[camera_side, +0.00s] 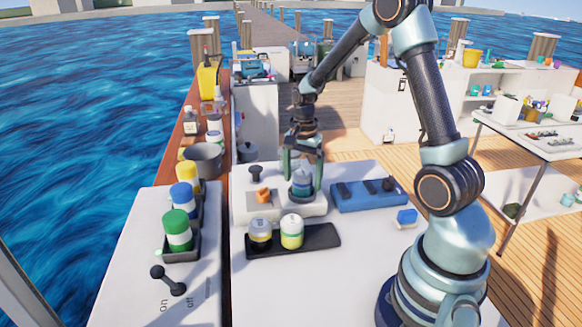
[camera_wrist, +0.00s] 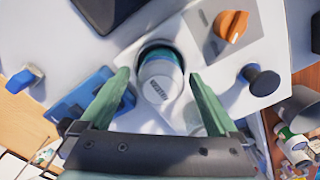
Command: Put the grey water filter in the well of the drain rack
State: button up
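A canister with a grey-white body and a teal band (camera_side: 302,184) stands in a dark round opening of the white housing (camera_side: 240,212). It also shows in the wrist view (camera_wrist: 160,80), with lettering I cannot read well; it may be the grey water filter. My gripper (camera_side: 304,180) is open, its green fingers on either side of the canister. The wrist view shows gaps between the fingers and the canister. A low black tray (camera_side: 328,238) in front holds a greyish canister with a yellow band (camera_side: 260,233) and a white one with yellow-green bands (camera_side: 291,231). I cannot tell which holder is the drain rack.
A dark rack (camera_side: 183,247) on the left holds green-, blue- and yellow-capped canisters. An orange knob (camera_side: 264,195) and a black knob (camera_side: 256,173) stand left of my gripper. A blue tray (camera_side: 368,195) lies right. The white top in front of the black tray is clear.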

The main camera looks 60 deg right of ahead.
aim_at(302, 172)
jog(key=shift+r, duration=0.15)
notch_tip(302, 172, up, 11)
jog(key=s+a+r+n+t, duration=0.2)
jog(key=s+a+r+n, duration=0.1)
jog(key=a+n, duration=0.5)
jog(key=s+a+r+n+t, duration=0.3)
jog(key=s+a+n, duration=0.2)
jog(key=a+n, duration=0.3)
jog(key=shift+s+n+t, duration=0.3)
jog(key=shift+n, duration=0.1)
dwell(0.6)
